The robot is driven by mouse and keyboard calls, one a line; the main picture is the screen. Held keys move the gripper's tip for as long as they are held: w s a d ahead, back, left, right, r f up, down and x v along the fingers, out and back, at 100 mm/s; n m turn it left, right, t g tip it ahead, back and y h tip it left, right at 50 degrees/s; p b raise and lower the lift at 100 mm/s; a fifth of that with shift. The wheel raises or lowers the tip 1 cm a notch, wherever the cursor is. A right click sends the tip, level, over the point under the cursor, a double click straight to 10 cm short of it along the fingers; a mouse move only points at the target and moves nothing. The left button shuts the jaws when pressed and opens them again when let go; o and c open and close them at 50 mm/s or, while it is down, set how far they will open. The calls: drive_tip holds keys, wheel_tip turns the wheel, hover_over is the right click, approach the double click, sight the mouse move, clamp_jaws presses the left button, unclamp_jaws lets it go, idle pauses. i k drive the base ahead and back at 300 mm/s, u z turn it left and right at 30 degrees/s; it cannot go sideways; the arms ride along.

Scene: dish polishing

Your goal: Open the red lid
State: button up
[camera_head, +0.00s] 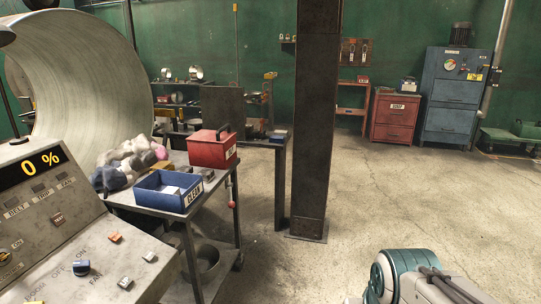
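A red box (207,153) stands at the back of a dark metal table left of centre. A white label is on the box's right side, too small to read surely. Part of my arm, grey and teal, shows at the bottom right, well apart from the box. My gripper is not in view, so its state is hidden.
A blue bin (168,199) labelled CLEAN and a pile of rags (128,162) share the table (165,224). A control panel (68,232) fills the lower left, below a large drum (85,70). A dark column (316,120) stands at centre. The floor (380,200) to the right is clear.

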sight(211, 131)
drive_tip(key=u, duration=0.2)
drive_tip(key=i, duration=3.1)
drive_tip(key=u, duration=0.15)
